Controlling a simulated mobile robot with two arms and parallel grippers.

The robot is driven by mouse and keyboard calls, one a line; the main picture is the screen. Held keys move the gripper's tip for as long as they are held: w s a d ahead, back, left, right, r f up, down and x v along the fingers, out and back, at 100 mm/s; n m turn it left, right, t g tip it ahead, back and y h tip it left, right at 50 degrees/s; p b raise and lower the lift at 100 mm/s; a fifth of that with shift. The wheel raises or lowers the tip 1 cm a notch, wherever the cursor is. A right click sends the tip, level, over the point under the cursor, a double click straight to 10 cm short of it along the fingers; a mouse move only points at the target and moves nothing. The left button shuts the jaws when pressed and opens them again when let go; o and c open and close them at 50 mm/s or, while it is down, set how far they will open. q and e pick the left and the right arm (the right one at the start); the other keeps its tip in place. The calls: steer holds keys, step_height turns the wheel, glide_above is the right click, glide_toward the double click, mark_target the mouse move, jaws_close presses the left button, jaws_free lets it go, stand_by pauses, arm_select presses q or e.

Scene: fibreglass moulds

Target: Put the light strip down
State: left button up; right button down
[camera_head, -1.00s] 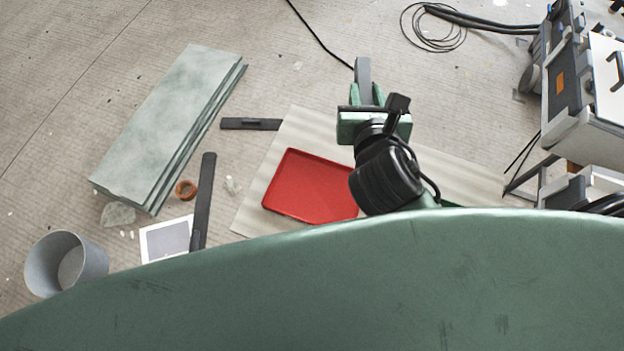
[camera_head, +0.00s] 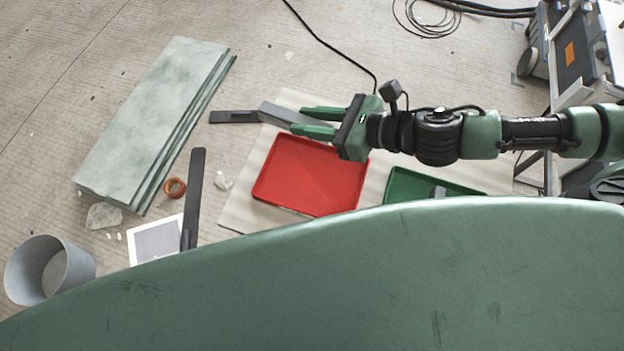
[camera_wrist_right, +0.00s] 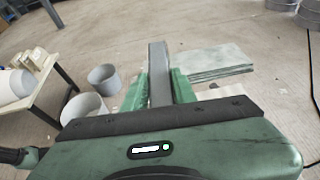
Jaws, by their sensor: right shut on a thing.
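The light grey strip (camera_head: 276,112) is between the green fingers of my right gripper (camera_head: 298,119), which is shut on it. It sticks out past the fingertips to the left, above the far edge of the red tray (camera_head: 310,175). In the right wrist view, the strip (camera_wrist_right: 159,62) points straight ahead between the fingers (camera_wrist_right: 158,80). Its left end meets a dark strip (camera_head: 228,117) in the head view; I cannot tell if they touch. My left gripper is not in view.
Another dark strip (camera_head: 195,185) lies beside a white-framed sheet (camera_head: 155,242). Stacked green slabs (camera_head: 150,125), an orange ring (camera_head: 174,188) and a grey bucket (camera_head: 75,275) are at left. A green tray (camera_head: 415,186) lies right of the red tray on a pale mat (camera_head: 243,210).

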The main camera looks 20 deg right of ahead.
steer(key=shift+n+g+y, duration=0.4)
steer(key=shift+n+g, duration=0.1)
steer(key=d+f, duration=0.1)
steer(key=s+d+f, duration=0.1)
steer(key=shift+s+d+f+b, duration=0.3)
steer(key=shift+d+f, duration=0.05)
steer(key=shift+d, duration=0.05)
steer(key=b, duration=0.6)
glide_above(322, 183)
step_height(322, 183, down, 15)
steer(key=shift+r, duration=0.2)
steer(key=shift+w+f, duration=0.1)
steer(key=shift+f, duration=2.5)
steer(key=shift+f+b, duration=0.3)
steer(key=shift+b, duration=0.2)
steer(key=c, duration=1.1)
jaws_free()
steer(key=shift+r, duration=0.1)
steer(key=shift+r, duration=0.1)
